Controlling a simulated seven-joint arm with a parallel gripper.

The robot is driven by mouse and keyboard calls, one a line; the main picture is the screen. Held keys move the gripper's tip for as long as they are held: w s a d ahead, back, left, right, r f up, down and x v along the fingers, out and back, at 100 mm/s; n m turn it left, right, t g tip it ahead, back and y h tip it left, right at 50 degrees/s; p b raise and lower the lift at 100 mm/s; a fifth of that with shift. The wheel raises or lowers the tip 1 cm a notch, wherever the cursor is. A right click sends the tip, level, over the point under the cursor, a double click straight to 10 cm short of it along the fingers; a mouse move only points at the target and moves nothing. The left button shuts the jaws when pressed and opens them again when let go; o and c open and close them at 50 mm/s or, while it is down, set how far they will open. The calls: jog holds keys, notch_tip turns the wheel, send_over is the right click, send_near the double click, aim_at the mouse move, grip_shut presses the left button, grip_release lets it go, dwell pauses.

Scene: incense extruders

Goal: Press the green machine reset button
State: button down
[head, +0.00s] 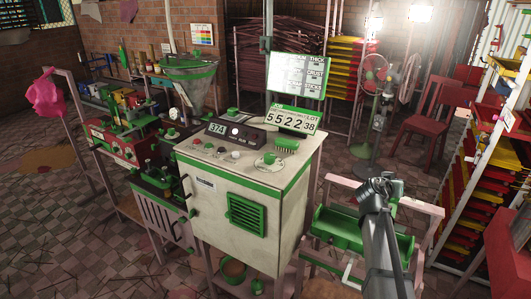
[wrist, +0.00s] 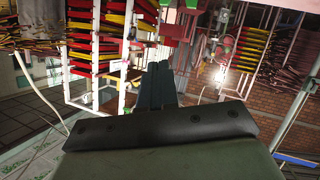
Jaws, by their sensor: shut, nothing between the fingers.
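The green-trimmed white machine (head: 215,198) stands in the middle of the head view, with a green vent on its front. Small round buttons (head: 221,149) sit along the front of its top; their labels are too small to read, so I cannot tell which one is reset. A round dish with a green knob (head: 269,159) is at the right of the top. My gripper (head: 393,187) is right of the machine, apart from it, above a green tray. In the wrist view its dark fingers (wrist: 157,72) are together and empty; the machine does not clearly show there.
A fan (head: 373,75), red chair (head: 437,115) and tray rack stand behind.

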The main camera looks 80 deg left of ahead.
jog(key=s+a+r+n+y, duration=0.1)
jog(key=s+a+r+y, duration=0.2)
jog(key=s+a+r, duration=0.8)
notch_tip(320, 180, up, 10)
jog(key=r+n+g+h, duration=0.1)
jog(key=n+g+h, duration=0.3)
jog(key=g+h, duration=0.1)
send_over(233, 154)
jog(key=shift+a+f, duration=0.1)
jog(key=shift+f, duration=0.15)
jog(key=shift+f, duration=0.2)
jog(key=shift+f, duration=4.25)
jog(key=shift+f, duration=0.1)
jog(key=shift+f, duration=0.3)
